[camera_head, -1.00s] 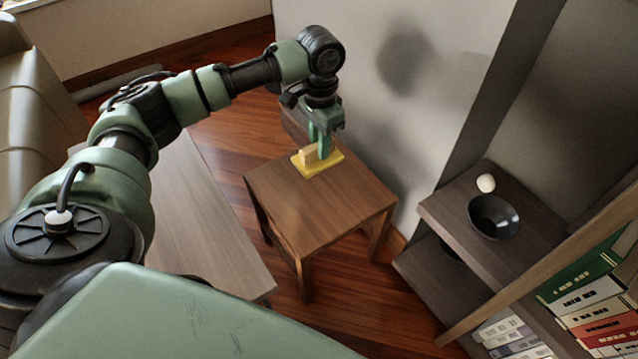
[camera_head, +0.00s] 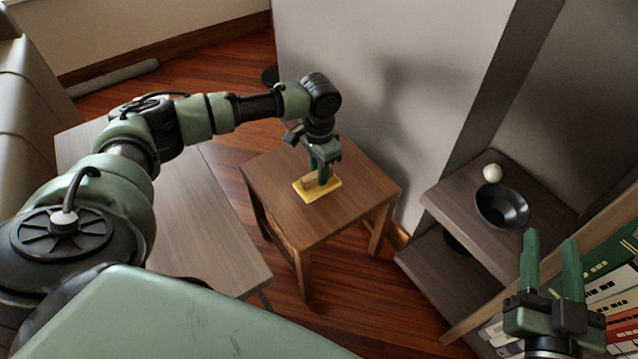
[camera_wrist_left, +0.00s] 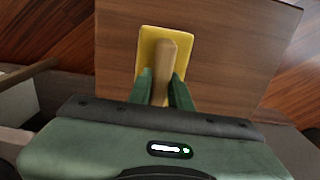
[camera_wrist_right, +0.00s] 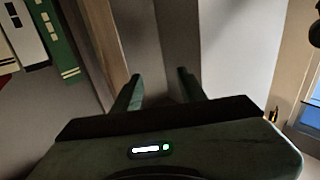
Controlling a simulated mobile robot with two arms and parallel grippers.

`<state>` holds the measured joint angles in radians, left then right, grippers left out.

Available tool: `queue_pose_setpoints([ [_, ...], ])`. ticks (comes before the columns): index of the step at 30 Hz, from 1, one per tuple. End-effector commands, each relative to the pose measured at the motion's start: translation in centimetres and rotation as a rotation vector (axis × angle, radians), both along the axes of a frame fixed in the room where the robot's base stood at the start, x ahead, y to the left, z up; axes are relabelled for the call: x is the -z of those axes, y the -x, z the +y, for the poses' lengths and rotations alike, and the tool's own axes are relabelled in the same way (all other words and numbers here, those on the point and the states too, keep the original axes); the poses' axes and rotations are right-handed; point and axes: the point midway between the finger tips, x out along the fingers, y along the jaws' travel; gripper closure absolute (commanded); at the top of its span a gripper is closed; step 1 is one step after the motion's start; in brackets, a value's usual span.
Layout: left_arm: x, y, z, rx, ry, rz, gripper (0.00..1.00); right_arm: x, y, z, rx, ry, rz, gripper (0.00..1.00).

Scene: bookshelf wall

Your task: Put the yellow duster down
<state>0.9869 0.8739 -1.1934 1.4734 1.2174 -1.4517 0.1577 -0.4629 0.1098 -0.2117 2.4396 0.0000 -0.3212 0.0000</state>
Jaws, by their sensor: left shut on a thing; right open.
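The yellow duster (camera_head: 322,191) has a flat yellow pad and a light wooden handle. It is at the small wooden side table (camera_head: 300,222), near the middle of its top; the pad looks flat on or just over the surface. My left gripper (camera_head: 322,172) points down and is shut on the handle. In the left wrist view the duster (camera_wrist_left: 152,45) shows with its handle between the fingers (camera_wrist_left: 160,88). My right gripper (camera_head: 550,240) is open and empty at the lower right, in front of the bookshelf. In the right wrist view nothing is between its fingers (camera_wrist_right: 160,88).
A dark shelf unit (camera_head: 450,205) at the right holds a black bowl (camera_head: 501,206) and a round white object (camera_head: 492,173). Binders (camera_head: 615,285) fill the shelf at far right. A low grey-brown table (camera_head: 215,240) stands left of the side table. The side table's front is clear.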

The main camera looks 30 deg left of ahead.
Motion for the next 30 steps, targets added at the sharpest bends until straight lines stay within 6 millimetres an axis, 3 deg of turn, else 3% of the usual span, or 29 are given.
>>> queue_pose_setpoints([
  [5, 1.1, 0.0, 0.0, 0.0, 0.0, 0.001, 1.0, -1.4, 0.1, 0.2, -0.005, -0.021, -0.079, 0.59],
  [12, 3.5, 0.0, 0.0, 0.0, 0.0, 0.0, 1.0, -5.5, 1.0, 0.5, -0.017, -0.08, -0.295, 0.59],
  [15, 3.8, 0.0, 0.0, 0.0, -0.001, 0.0, 1.0, -6.3, 1.4, 0.5, -0.019, -0.09, -0.335, 0.59],
  [28, 3.9, 0.0, 0.0, -0.001, 0.0, 0.001, 1.0, -6.1, 1.2, 0.5, -0.018, -0.084, -0.314, 0.59],
  [29, 4.0, 0.0, 0.0, -0.001, 0.0, 0.001, 0.78, -6.0, 1.2, 0.5, -0.018, -0.083, -0.31, 0.59],
  [30, 4.0, 0.0, 0.0, -0.001, -0.001, 0.001, 0.67, -6.0, 1.2, 0.5, -0.018, -0.083, -0.311, 0.59],
])
